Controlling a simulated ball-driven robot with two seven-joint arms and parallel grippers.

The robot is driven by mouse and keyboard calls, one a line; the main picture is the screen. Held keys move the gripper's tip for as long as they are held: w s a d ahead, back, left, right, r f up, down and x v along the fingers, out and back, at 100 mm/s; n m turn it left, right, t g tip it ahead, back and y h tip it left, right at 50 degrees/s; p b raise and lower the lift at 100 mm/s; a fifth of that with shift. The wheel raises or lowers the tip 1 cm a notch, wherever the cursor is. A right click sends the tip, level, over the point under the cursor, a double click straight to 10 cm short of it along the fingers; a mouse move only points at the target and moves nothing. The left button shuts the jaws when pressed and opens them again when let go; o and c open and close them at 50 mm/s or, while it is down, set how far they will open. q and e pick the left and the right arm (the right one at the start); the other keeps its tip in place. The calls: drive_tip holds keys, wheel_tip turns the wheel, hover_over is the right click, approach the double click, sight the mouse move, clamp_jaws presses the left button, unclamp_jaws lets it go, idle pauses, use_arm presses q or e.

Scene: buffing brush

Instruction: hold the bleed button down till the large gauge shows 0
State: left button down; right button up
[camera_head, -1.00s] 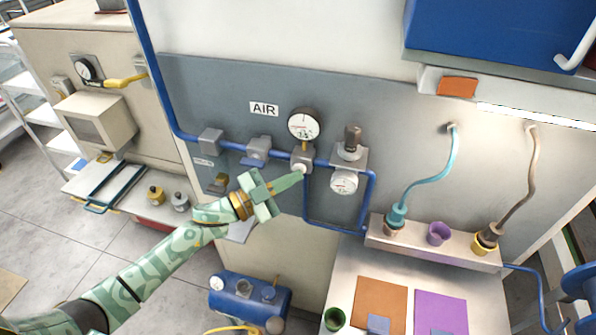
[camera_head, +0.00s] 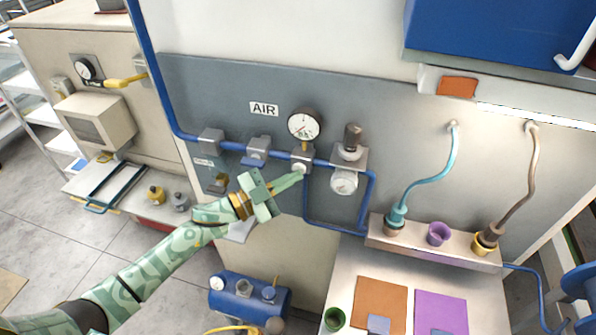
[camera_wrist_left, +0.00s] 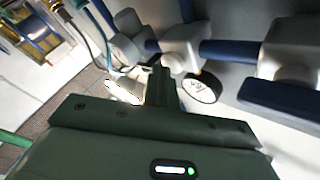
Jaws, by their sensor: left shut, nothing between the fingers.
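The large gauge (camera_head: 303,124) has a white face and dark rim and stands above the blue pipe, right of the AIR label. Its needle seems to point to the lower left; the numbers are too small to read. The pale round bleed button (camera_head: 299,168) is on the grey block below the gauge. My left gripper (camera_head: 300,176) is shut and empty, its fingertips at the button. In the left wrist view the fingertips (camera_wrist_left: 163,72) lie against or just before the button (camera_wrist_left: 173,63); I cannot tell how far it is pressed. My right gripper is out of view.
A smaller gauge (camera_head: 344,181) hangs under the regulator to the right. A blue-handled valve (camera_head: 257,150) is left of the button. A cup shelf (camera_head: 415,249) is at right. A blue tank (camera_head: 248,297) stands below my left arm.

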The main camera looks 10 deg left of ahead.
use_arm(q)
drive_tip(key=shift+s, duration=0.1)
idle(0.7)
drive_tip(key=shift+s+p, duration=0.45)
drive_tip(key=shift+s, duration=0.35)
drive_tip(key=shift+s+a+p, duration=0.15)
drive_tip(key=shift+s+p, duration=0.9)
drive_tip(key=shift+s, duration=1.45)
